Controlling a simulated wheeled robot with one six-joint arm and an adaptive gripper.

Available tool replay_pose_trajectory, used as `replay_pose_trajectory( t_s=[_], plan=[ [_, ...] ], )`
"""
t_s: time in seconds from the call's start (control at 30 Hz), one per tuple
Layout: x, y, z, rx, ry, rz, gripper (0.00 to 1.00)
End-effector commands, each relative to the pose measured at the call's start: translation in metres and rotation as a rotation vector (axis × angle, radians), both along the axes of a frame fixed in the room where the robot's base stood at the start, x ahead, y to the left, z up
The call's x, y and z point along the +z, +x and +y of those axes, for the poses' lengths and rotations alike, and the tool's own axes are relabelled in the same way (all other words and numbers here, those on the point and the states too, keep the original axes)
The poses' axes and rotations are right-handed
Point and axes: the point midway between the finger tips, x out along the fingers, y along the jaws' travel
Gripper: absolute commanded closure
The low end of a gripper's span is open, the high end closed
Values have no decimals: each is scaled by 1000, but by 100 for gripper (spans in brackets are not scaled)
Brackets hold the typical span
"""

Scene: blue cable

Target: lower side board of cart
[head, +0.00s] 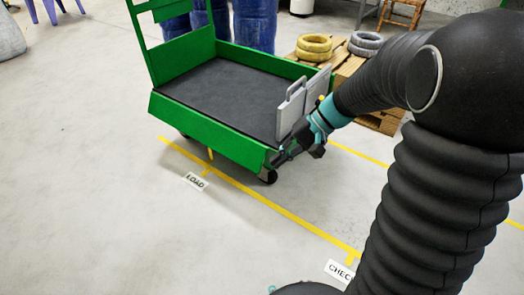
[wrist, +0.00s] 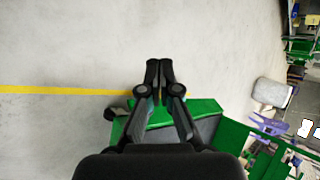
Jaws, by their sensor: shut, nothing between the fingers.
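The green cart (head: 190,124) has a dark bed (head: 225,85). Its near green side board (head: 205,132) shows its outer face along the front; I cannot tell whether it stands up or hangs down. The far side board (head: 260,62) stands upright. Grey panels (head: 292,108) with a handle stand at the right end. My gripper (head: 277,161) is shut and empty at the cart's near right corner, close to the board's end; contact is unclear. In the wrist view, my gripper (wrist: 159,65) has its fingertips together over floor, with green cart parts (wrist: 205,106) behind them.
Yellow lines (head: 265,210) mark the grey floor, with a LOAD label (head: 196,181) beside the cart. Blue barrels (head: 255,24) stand behind it. Wooden pallets (head: 380,122) and a yellow tyre-like ring (head: 314,46) are at the right. The floor at left is open.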

Motion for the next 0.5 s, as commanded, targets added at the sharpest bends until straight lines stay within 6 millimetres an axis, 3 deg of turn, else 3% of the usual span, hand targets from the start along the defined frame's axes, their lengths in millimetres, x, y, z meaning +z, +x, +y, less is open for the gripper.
replay_pose_trajectory(
  t_s=[0.03, 0.23, 0.5],
  plan=[
    [-15, 13, 1, -15, 50, 29, 100],
    [-58, 61, 5, -80, 253, 96, 100],
    [-130, 123, -3, -211, 519, 139, 100]
  ],
)
